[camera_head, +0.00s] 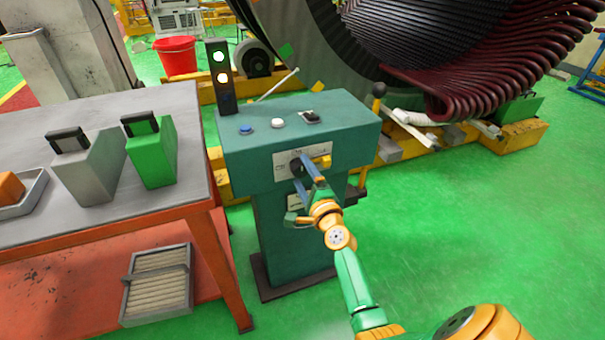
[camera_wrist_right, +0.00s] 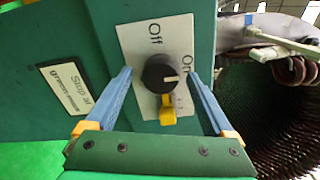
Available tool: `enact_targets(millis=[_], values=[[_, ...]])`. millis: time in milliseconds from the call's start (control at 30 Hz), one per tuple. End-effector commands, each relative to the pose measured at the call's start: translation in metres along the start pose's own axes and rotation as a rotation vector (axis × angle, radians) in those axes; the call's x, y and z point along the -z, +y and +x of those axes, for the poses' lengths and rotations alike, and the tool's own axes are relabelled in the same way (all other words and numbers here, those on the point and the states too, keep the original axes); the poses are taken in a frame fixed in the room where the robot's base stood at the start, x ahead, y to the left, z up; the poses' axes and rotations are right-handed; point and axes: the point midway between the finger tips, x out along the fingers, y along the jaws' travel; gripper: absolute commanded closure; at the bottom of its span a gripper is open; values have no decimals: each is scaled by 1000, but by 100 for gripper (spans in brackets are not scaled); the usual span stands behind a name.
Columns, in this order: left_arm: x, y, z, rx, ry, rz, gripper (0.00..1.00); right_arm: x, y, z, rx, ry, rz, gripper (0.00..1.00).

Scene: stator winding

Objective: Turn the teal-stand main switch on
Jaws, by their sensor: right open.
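The teal stand (camera_head: 300,145) stands in the middle of the head view. On its front is a pale switch plate marked "Off" and "On" (camera_wrist_right: 155,40), with a round black knob (camera_wrist_right: 160,73). The knob's white mark points right in the right wrist view, toward the "On" side. A yellow piece (camera_wrist_right: 167,110) sits beside the knob; it also shows in the head view (camera_head: 322,161). My right gripper (camera_head: 306,168) is open at the plate, its two blue fingers on either side of the knob. I cannot tell whether they touch it. My left gripper is out of view.
On the stand's top are a blue button (camera_head: 246,129), a white button (camera_head: 278,123), a black switch (camera_head: 311,117) and a lamp tower (camera_head: 221,78) with lit lamps. A workbench (camera_head: 110,225) stands close at left. Green floor (camera_head: 470,230) is free at right.

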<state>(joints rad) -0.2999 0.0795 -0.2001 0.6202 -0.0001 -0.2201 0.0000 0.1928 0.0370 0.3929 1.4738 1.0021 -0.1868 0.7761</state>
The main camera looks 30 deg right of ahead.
Motion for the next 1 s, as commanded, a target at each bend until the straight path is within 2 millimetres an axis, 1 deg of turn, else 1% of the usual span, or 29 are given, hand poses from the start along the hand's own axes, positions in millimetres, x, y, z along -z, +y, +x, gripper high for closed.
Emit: enact_targets(millis=[100, 200, 333, 433, 767, 833, 867, 933, 967, 1000], values=[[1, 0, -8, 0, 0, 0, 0, 0, -2, -22, -3, 1, 1, 13], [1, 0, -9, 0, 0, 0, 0, 0, 0, -42, -4, 1, 1, 13], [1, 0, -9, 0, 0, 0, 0, 0, 0, -61, -3, 1, 0, 13], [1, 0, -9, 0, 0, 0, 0, 0, 0, -66, -1, 0, 1, 13], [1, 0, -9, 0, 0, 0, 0, 0, 0, -66, -1, 0, 1, 13], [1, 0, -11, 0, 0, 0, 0, -1, 3, -66, -15, -1, -12, 13], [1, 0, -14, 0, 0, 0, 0, -3, 10, -66, -39, -4, -36, 13], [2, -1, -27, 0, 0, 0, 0, -10, 41, -72, -152, -26, -158, 13], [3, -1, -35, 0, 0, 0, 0, -15, 62, -78, -225, -47, -240, 13], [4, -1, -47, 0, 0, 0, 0, -20, 96, -93, -338, -91, -373, 13]])
